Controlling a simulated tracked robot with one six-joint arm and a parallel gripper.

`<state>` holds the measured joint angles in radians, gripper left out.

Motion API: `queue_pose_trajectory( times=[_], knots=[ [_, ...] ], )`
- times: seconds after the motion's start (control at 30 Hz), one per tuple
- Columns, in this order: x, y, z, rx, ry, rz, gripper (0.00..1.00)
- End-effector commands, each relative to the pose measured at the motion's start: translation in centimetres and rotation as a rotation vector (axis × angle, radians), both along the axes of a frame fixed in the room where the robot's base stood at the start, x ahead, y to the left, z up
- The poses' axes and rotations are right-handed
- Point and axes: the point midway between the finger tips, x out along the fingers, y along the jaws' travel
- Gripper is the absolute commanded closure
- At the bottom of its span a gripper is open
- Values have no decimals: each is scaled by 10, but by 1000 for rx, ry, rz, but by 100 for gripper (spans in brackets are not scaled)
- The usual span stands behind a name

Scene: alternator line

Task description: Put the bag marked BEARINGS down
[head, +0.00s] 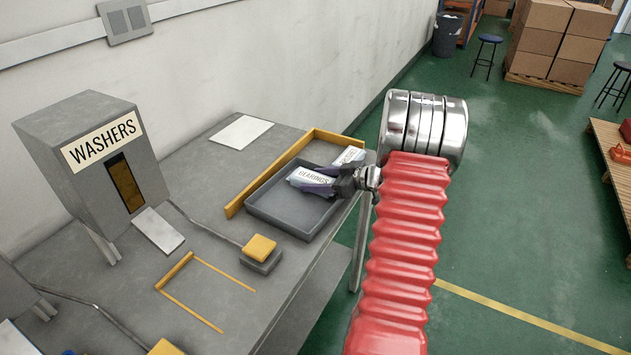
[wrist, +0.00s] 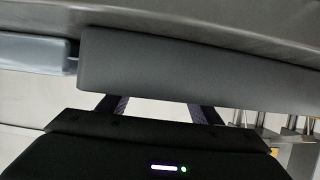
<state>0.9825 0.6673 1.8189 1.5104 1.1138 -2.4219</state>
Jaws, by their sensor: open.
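The bag marked BEARINGS (head: 312,175) is white with dark lettering and sits in the grey tray (head: 282,225) on the table. My gripper (head: 319,181) is over the tray's right side, its dark fingers open beside the bag and partly covering it. Whether the fingers touch the bag I cannot tell. In the wrist view, the two fingers (wrist: 160,108) stand apart behind a grey bar-like edge, and the bag's lettering does not show.
A second white packet (head: 349,155) lies at the tray's back. A yellow rail (head: 270,178) runs along the tray's left and back. The WASHERS dispenser (head: 92,165) and a yellow button (head: 259,248) stand to the left. Open green floor lies right of the table.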

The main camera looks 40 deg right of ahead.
Motion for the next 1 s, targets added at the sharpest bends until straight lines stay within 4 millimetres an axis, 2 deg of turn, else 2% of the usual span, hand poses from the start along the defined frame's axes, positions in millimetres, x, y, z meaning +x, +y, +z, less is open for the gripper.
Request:
queue_pose_trajectory(
  times=[0.27, 0.7, 0.83, 1.0],
  knots=[
    [-22, -9, 11, -1, 0, -3, 42],
    [-87, -32, 39, -1, 0, -3, 42],
    [-99, -35, 44, 0, 0, -1, 42],
    [-104, -37, 47, 0, 0, 0, 42]
  ],
)
